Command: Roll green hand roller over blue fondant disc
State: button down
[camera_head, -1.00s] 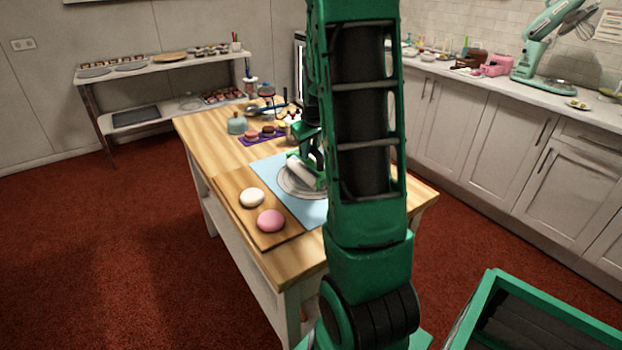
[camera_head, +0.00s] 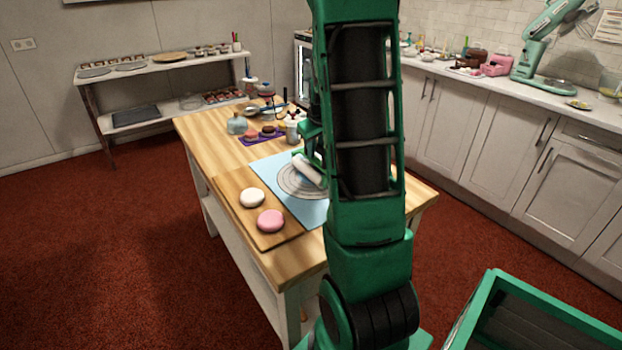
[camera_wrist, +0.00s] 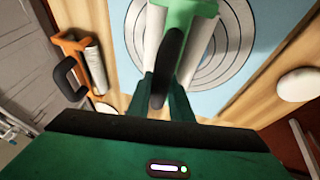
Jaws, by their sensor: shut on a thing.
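The green hand roller (camera_wrist: 186,10) has a green frame, a black handle and a white cylinder. My gripper (camera_wrist: 163,92) is shut on its handle in the wrist view. In the head view the roller's white cylinder (camera_head: 308,170) lies tilted over the ringed part of the light blue mat (camera_head: 267,165). I cannot tell whether the cylinder touches what is under it. The blue fondant disc cannot be made out for certain; the roller may hide it. My arm hides the mat's right side and most of my gripper in the head view.
A wooden board (camera_head: 236,188) with a white disc (camera_head: 252,197) and a pink disc (camera_head: 271,221) lies beside the mat. An orange roller (camera_wrist: 72,45) stands on the other side. A purple tray (camera_head: 260,137) of small cakes and a jar (camera_head: 292,132) are farther back.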

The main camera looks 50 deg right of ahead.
jog(key=shift+a+f, duration=0.35)
jog(key=shift+a, duration=0.55)
jog(key=shift+w+a, duration=0.2)
jog(key=shift+a, duration=0.35)
jog(key=shift+d+r, duration=0.1)
jog(key=shift+d, duration=0.05)
jog(key=shift+s+d, duration=0.25)
jog(key=shift+d, duration=0.55)
